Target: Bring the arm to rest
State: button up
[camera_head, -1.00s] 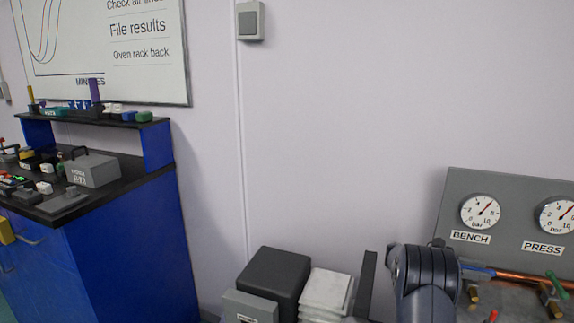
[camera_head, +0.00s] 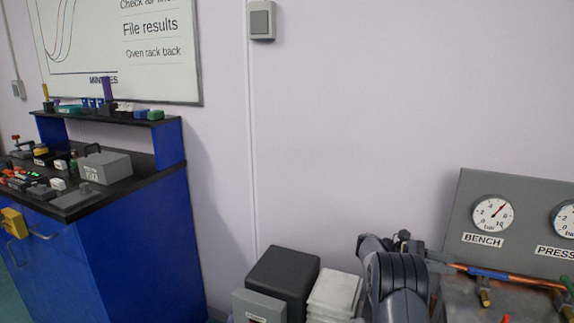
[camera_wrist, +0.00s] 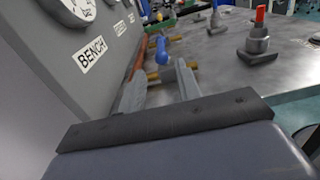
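My arm's dark grey links show at the lower right of the head view, in front of the wall and left of the gauge panel (camera_head: 500,205). My gripper (camera_wrist: 160,84) shows in the wrist view as two grey fingers standing apart, with nothing seen held between them. A blue valve handle (camera_wrist: 161,50) appears beyond the gap. The BENCH gauge (camera_wrist: 75,8) and its panel are close on the left of the wrist view. The fingers are not clearly visible in the head view.
A metal bench top (camera_wrist: 225,70) carries a red-topped grey fitting (camera_wrist: 258,38). Copper pipe (camera_head: 510,278) runs below the gauges. A black box (camera_head: 283,280) and a white stack (camera_head: 335,292) stand left of my arm. A blue cabinet (camera_head: 140,255) is at the left.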

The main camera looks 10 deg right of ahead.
aim_at(477, 272)
jog(key=x, duration=1.1)
jog(key=shift+s+p, duration=0.15)
jog(key=shift+p, duration=0.15)
jog(key=shift+n+t+h+b, duration=0.6)
jog(key=shift+n+t, duration=0.4)
jog(key=shift+t, duration=0.3)
jog(key=shift+n+t, duration=0.3)
jog(key=shift+t, duration=0.2)
